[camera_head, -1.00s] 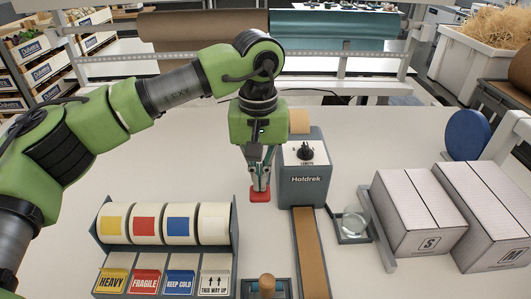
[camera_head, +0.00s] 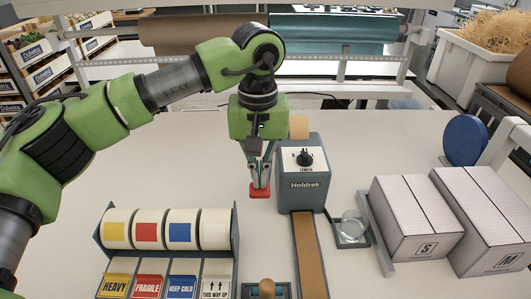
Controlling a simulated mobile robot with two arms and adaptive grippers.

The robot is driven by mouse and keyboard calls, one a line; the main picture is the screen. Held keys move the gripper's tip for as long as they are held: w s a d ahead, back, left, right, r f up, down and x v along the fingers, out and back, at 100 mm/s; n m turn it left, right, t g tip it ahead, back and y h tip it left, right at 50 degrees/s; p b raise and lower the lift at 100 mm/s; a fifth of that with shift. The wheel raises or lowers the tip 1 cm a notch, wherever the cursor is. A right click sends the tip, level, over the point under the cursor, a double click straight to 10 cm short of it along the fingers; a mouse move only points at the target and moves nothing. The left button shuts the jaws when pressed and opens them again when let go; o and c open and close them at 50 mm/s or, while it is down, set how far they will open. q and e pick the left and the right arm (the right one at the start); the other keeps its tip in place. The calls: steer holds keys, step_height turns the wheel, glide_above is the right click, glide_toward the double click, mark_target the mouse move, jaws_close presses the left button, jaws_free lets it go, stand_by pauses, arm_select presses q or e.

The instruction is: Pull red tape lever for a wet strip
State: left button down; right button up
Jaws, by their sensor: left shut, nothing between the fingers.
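The grey Holdrek tape dispenser (camera_head: 303,190) stands near the middle of the table, with a black knob on its white top and a brown strip (camera_head: 309,255) running from it toward me. The red lever end (camera_head: 260,191) shows at the dispenser's left side. My left gripper (camera_head: 260,180) points down with its fingers shut and empty, its tips at the top of the red lever end. I cannot tell whether they touch it. The rest of the lever is hidden. My right gripper is not in view.
A label rack (camera_head: 236,240) with several rolls stands at the front left. A glass dish (camera_head: 352,226) sits right of the strip. White boxes marked S (camera_head: 417,218) and M (camera_head: 485,215) stand at the right. The table (camera_head: 170,165) behind the rack is clear.

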arm_select(q)
step_height(320, 180, up, 9)
steer(key=p, duration=0.5)
steer(key=shift+f, duration=0.15)
